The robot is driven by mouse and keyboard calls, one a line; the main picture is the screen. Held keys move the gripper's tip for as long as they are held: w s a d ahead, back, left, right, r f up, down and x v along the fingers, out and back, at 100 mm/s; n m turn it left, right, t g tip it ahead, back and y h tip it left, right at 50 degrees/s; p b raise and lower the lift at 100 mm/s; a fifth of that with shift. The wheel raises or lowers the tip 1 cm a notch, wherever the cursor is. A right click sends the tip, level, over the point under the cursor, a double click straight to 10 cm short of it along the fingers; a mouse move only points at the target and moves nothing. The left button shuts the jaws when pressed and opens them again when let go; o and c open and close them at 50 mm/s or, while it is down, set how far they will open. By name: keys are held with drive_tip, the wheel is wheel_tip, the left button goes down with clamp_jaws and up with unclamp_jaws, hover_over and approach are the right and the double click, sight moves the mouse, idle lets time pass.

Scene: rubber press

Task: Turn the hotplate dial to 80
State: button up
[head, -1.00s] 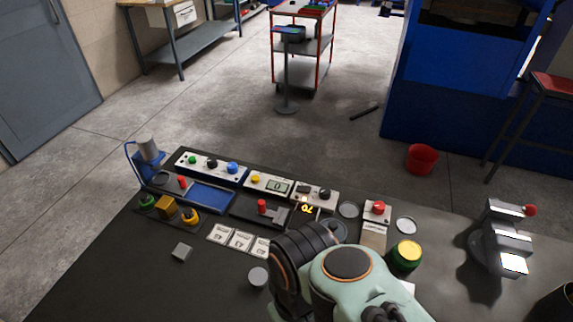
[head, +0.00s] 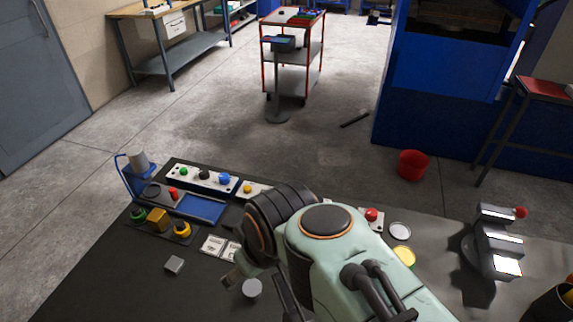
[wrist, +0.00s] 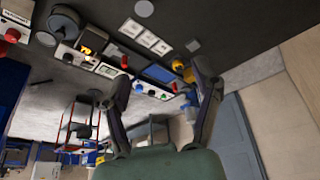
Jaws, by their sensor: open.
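The hotplate, with a round dark plate (wrist: 63,22), is at the upper left of the wrist view. Its pale panel carries a small dark dial (wrist: 67,57) and a glowing yellow readout (wrist: 86,49), too small to read. In the head view my arm hides the hotplate and dial. My gripper (wrist: 160,73) is open and empty, its fingers spread in the wrist view. The dial lies left of both fingers there, apart from them.
A red button (wrist: 12,35) sits beyond the hotplate. A button panel (head: 205,177), a blue tray (head: 203,208), white cards (head: 213,244) and a grey block (head: 174,264) lie left of my arm. A metal stand (head: 492,240) is at the right. The left front table is clear.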

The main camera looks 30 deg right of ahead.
drive_tip(key=w+d+r+t+h, duration=0.1)
drive_tip(key=w+d+r, duration=0.15)
drive_tip(key=w, duration=0.55)
drive_tip(key=w+d+r+t, duration=0.1)
drive_tip(key=w+d+t, duration=0.15)
drive_tip(key=w, duration=0.55)
drive_tip(key=w+d+f+m+h, duration=0.1)
drive_tip(key=w+d+f, duration=0.3)
drive_tip(key=w+d, duration=0.4)
drive_tip(key=w+d+f+m+g, duration=0.1)
drive_tip(key=w+d+f+m, duration=0.15)
drive_tip(key=d+f, duration=0.65)
drive_tip(key=s+d+f, duration=0.1)
drive_tip(key=d+f, duration=0.1)
drive_tip(key=f, duration=0.2)
drive_tip(key=s+d+f+m+g, duration=0.1)
drive_tip(key=d+f, duration=0.1)
drive_tip(key=f, duration=0.1)
drive_tip(key=s+d+f+g, duration=0.1)
drive_tip(key=d+f, duration=0.1)
drive_tip(key=f, duration=0.2)
drive_tip(key=shift+s+f+m, duration=0.25)
drive_tip(key=shift+f, duration=0.05)
drive_tip(key=x, duration=0.6)
drive_tip(key=shift+d+f, duration=0.1)
drive_tip(key=shift+f, duration=0.05)
drive_tip(key=c, duration=1.1)
